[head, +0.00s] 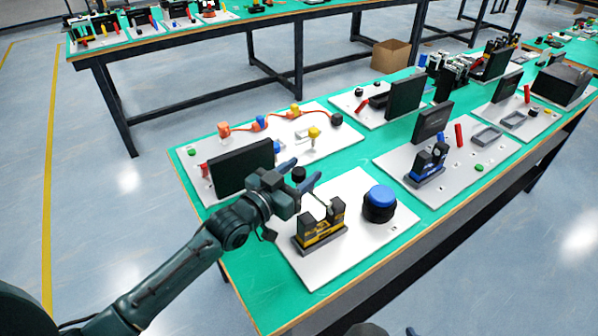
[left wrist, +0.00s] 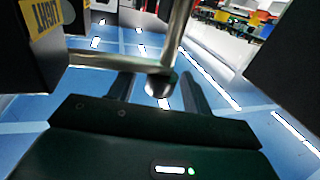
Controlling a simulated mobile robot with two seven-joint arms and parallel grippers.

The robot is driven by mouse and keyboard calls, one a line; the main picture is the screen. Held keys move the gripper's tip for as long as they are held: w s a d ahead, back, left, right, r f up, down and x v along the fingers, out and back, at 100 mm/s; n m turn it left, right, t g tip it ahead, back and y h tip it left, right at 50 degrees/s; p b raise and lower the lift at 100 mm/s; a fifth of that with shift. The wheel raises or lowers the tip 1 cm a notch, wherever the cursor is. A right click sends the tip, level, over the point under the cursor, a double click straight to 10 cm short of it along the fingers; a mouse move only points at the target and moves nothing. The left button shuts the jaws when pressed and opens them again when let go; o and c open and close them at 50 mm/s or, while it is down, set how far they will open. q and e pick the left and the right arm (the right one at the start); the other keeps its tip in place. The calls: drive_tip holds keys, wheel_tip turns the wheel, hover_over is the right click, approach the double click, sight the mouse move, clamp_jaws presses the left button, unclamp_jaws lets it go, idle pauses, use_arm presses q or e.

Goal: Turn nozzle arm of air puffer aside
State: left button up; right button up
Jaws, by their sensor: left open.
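My left gripper (head: 305,174) is open above the near white board, its two blue fingers pointing away. A dark round knob (head: 299,174) shows between the fingers in the head view. In the left wrist view a bent metal tube, the nozzle arm (left wrist: 120,58), crosses in front of the open fingers (left wrist: 158,90). Its dark end (left wrist: 160,84) appears between them; I cannot tell whether they touch. A black and yellow two-post block (head: 320,232) stands just below the gripper. A sliver of my right gripper (head: 411,331) shows at the bottom edge, mostly cut off.
A black round base with a blue dome (head: 380,203) stands right of the block on the white board (head: 345,265). A black panel (head: 240,168) is close behind my left arm. Another board with a blue block (head: 428,165) lies to the right.

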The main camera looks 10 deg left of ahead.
use_arm(q)
drive_tip(key=shift+c, duration=0.3)
clamp_jaws()
